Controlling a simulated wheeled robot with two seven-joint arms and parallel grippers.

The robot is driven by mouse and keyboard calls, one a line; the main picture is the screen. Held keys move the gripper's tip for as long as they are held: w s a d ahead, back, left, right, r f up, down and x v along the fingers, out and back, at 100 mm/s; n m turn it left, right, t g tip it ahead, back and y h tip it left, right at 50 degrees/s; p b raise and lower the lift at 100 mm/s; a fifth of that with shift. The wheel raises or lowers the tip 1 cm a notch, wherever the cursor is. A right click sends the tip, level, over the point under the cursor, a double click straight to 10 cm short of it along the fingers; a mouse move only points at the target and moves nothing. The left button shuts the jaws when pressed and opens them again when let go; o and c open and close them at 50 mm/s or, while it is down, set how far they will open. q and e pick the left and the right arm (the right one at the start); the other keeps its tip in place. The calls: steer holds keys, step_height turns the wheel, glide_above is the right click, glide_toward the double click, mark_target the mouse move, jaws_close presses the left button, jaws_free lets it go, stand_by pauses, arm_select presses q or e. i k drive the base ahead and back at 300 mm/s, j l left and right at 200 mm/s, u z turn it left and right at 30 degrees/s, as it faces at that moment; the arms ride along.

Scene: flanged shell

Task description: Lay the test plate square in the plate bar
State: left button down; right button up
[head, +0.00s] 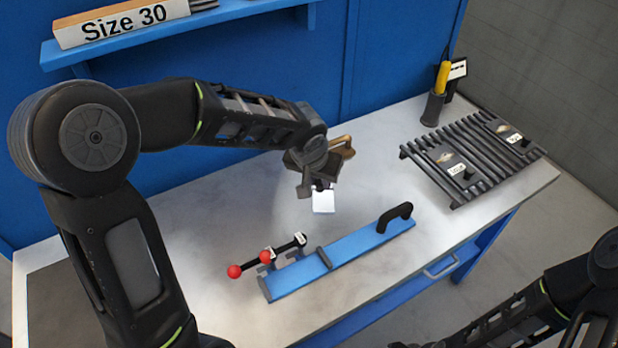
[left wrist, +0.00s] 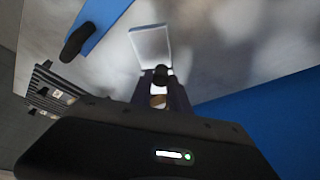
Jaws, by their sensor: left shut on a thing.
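The test plate is a small bright square plate (head: 323,201) with a dark knob. My left gripper (head: 318,185) is shut on it by the knob and holds it behind the blue bar, over the bench. In the left wrist view the plate (left wrist: 151,47) hangs beyond the fingers (left wrist: 160,85). The plate bar is a long blue bar (head: 345,247) with a dark crosspiece, a black handle at its right end and red-knobbed clamps at its left. Its blue end and handle also show in the left wrist view (left wrist: 97,22). My right gripper is not in view.
A black slatted rack (head: 430,172) with labelled plates stands at the right of the bench (head: 180,225). A dark cup (head: 432,110) with a yellow-handled tool is behind it. A brown object (head: 343,146) is just behind my left gripper. The bench's left part is clear.

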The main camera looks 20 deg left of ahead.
mark_target(295, 274)
steer(key=l+u, duration=0.15)
steer(key=l, duration=0.35)
steer(key=k+l+u, duration=0.15)
steer(key=l, duration=0.3)
steer(key=k+l+u, duration=0.15)
steer(key=l, duration=0.35)
steer(key=i, duration=0.05)
